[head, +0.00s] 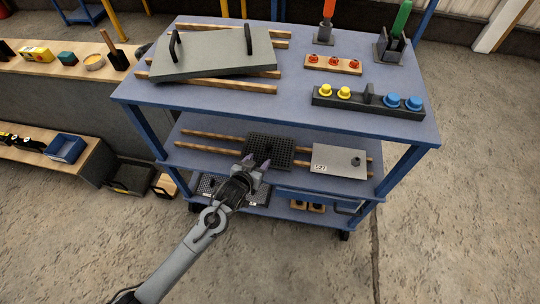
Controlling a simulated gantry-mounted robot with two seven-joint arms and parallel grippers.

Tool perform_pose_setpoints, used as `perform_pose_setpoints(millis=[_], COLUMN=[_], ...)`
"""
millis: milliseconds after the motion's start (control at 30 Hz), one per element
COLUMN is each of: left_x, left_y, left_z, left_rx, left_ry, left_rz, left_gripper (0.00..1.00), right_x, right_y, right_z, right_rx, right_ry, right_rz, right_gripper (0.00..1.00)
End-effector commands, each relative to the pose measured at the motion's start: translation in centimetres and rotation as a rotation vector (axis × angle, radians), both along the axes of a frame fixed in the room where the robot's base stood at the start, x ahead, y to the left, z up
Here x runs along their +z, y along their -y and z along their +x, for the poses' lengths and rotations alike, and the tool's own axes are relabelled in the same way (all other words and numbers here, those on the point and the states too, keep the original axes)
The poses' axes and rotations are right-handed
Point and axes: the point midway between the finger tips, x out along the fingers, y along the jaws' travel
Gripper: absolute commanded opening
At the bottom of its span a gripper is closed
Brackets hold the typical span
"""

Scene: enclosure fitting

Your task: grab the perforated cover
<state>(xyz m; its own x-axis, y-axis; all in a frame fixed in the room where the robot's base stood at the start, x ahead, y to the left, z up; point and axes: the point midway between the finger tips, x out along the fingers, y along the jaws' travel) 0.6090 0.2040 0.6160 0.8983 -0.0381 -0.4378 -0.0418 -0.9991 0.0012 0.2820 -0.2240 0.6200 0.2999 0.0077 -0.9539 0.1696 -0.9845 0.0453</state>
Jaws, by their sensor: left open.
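A dark perforated cover (277,148) lies on two wooden strips on the middle shelf of the blue cart. A small dark knob seems to stand near its middle. My left gripper (257,163) is open at the front edge of this cover, its fingers pointing toward it. Its fingertips overlap the cover's near left part in the picture; I cannot tell whether they touch it. My right gripper is out of view.
A pale plate (338,160) with a knob lies just right of the cover. The cart's top shelf (215,98) overhangs behind it, carrying a large grey handled panel (212,55). Another dark perforated piece (206,185) is on the bottom shelf, partly hidden by my arm.

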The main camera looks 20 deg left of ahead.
Motion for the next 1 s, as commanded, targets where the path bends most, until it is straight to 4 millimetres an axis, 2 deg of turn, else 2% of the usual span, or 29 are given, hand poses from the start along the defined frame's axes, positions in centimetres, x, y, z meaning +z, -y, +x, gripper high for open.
perform_pose_setpoints(millis=[33,300,567,800,1000], left_x=[-0.5,-2.0,-2.5,-3.8,-4.4], left_y=[0.0,0.1,0.2,0.2,0.3], left_z=[0.7,3.8,5.0,7.2,9.0], left_rx=[0.001,0.001,0.000,0.000,0.000], left_ry=[0.004,0.003,0.002,0.003,0.002], left_rz=[0.000,0.000,0.000,0.000,0.000], left_gripper=[0.55,0.55,0.55,0.55,0.55], right_x=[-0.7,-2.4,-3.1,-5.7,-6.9], right_y=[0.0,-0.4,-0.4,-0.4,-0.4], right_z=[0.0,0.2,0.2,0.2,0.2], right_rx=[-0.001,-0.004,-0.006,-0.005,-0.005], right_ry=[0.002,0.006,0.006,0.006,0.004], right_rz=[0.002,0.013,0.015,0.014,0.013], right_gripper=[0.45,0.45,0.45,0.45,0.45])
